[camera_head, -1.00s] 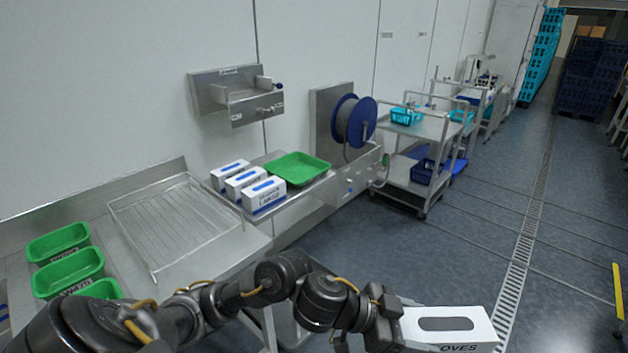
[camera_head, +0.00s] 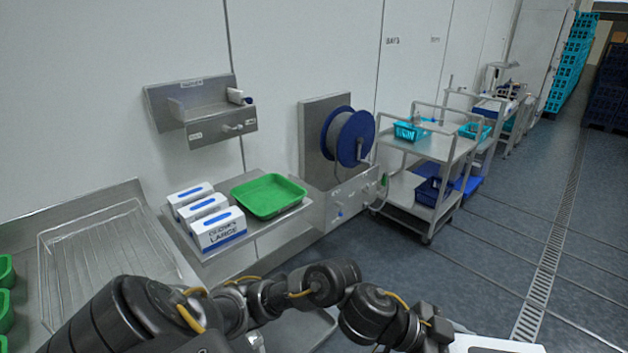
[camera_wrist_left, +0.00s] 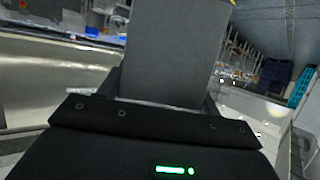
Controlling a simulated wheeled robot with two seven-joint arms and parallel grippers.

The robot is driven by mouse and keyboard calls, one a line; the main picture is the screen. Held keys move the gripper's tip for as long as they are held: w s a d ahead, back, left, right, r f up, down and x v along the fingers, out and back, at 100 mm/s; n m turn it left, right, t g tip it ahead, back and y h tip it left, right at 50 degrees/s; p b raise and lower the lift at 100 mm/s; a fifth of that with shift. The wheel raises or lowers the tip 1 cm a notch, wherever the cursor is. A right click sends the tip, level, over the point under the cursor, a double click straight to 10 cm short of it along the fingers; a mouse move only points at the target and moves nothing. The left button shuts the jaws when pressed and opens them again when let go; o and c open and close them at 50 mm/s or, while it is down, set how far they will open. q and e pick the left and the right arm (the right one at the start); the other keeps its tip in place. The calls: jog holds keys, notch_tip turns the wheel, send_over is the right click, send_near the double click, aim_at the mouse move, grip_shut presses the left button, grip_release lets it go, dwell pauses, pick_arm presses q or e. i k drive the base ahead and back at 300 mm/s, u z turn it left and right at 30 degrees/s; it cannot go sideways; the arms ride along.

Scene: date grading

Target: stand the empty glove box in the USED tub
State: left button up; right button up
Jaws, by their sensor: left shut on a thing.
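My left arm reaches across the bottom of the head view. Its gripper (camera_head: 440,336) is shut on a white glove box (camera_head: 490,346) with a dark open slot in its top. Most of this box is cut off by the bottom edge. Green tubs (camera_head: 5,310) show only as slivers at the left edge, and no label on them can be read. The left wrist view shows the dark gripper body and a grey block in front of it. My right gripper is not in view.
A steel counter holds a wire rack (camera_head: 110,255). Beyond it, a shelf (camera_head: 285,222) carries several white glove boxes (camera_head: 218,229) with blue slots and a green tray (camera_head: 268,195). A hose reel (camera_head: 349,137) and trolleys (camera_head: 437,150) stand along the wall. Floor at right is clear.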

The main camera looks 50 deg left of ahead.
aim_at(269, 199)
jog(key=u, duration=0.05)
jog(key=i, duration=1.85)
jog(key=u, duration=1)
jog(key=i, duration=1.15)
jog(key=u, duration=1.55)
jog(key=i, duration=0.55)
jog(key=u, duration=0.3)
